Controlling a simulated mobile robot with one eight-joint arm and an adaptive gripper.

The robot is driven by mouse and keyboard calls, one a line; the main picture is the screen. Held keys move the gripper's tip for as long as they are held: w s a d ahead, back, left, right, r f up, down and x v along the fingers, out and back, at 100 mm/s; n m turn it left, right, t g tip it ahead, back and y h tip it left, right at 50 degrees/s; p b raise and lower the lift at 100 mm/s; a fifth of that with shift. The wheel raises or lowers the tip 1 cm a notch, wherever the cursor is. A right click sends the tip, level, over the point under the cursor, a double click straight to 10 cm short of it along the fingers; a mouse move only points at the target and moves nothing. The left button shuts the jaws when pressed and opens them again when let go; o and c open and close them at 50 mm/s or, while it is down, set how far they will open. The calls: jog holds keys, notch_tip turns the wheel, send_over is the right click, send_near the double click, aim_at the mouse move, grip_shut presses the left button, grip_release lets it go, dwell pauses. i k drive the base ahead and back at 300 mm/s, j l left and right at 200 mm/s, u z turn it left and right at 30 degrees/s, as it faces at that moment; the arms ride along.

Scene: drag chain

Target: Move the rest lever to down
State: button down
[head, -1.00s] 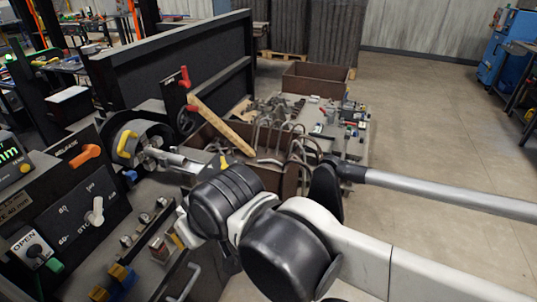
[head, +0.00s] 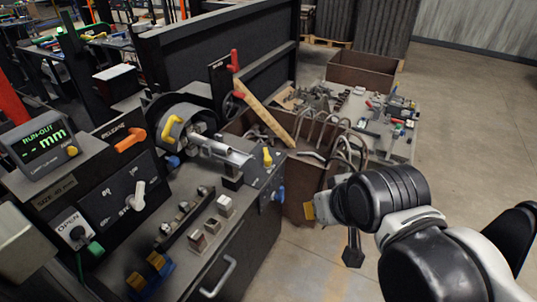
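The bench machine has a round chuck (head: 176,128) with a yellow handle and a grey bar or trough (head: 219,150) reaching right from it. A small yellow lever (head: 267,157) stands upright at the right end of that bar. A blue lever (head: 278,194) hangs on the front panel below it. No readable label shows which of the two is the rest lever. My gripper (head: 331,235) is to the right of the machine, in front of the brown bin, apart from both levers. My wrist partly hides it, and its opening cannot be made out.
An orange release lever (head: 130,140), white knob (head: 135,196) and run-out display (head: 40,145) are at left. Small blocks (head: 205,228) lie along the front ledge. A brown bin (head: 308,180) with hooked rods and a wooden bar stands behind. Floor at right is clear.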

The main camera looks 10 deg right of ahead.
aim_at(267, 159)
jog(key=i+l+z, duration=0.1)
jog(key=i+l, duration=0.75)
jog(key=i, duration=0.1)
